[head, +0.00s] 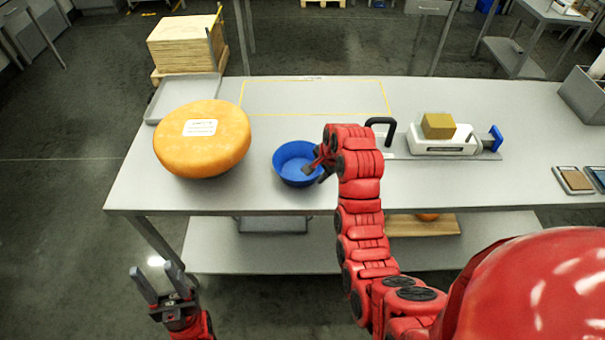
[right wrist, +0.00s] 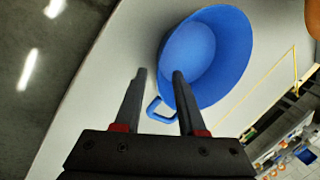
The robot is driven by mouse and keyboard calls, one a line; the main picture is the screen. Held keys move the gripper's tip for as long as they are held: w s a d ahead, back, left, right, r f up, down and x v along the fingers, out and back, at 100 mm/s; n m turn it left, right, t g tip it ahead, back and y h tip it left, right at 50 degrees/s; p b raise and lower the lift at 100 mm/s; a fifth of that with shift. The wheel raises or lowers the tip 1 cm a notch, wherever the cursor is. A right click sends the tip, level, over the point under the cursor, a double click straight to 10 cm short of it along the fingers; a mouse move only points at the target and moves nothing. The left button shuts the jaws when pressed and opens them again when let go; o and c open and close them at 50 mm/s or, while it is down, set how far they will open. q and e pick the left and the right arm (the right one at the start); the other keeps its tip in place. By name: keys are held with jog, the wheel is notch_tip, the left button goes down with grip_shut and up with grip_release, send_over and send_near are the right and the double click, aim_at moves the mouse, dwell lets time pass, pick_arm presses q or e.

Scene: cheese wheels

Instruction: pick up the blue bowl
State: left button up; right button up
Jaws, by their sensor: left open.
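The blue bowl (head: 292,163) stands upright on the metal table, near its front edge and just right of the large cheese wheel. My right gripper (head: 322,170) is at the bowl's right side and partly covers it. In the right wrist view the bowl (right wrist: 215,50) has a small loop handle (right wrist: 153,107). There my right gripper (right wrist: 160,75) is open, with the handle showing between its fingers and one fingertip overlapping the bowl's rim. I cannot tell whether they touch. My left gripper (head: 154,269) is open and empty, in front of the table at lower left.
An orange cheese wheel (head: 202,150) sits left of the bowl, before a grey tray (head: 170,101). A white device with a cheese block (head: 438,125) stands to the right. A yellow-outlined area (head: 315,97) behind the bowl is clear. A lower shelf (head: 215,252) runs underneath.

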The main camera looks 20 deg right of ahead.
aim_at(313, 180)
jog(key=shift+f+p, duration=0.1)
jog(key=shift+p, duration=0.2)
jog(key=p+x, duration=0.2)
jog(key=x, duration=0.1)
jog(key=shift+s+a+p, duration=0.1)
jog(key=shift+a+p, duration=0.1)
jog(key=shift+p, duration=0.15)
jog(key=shift+x, duration=1)
grip_shut()
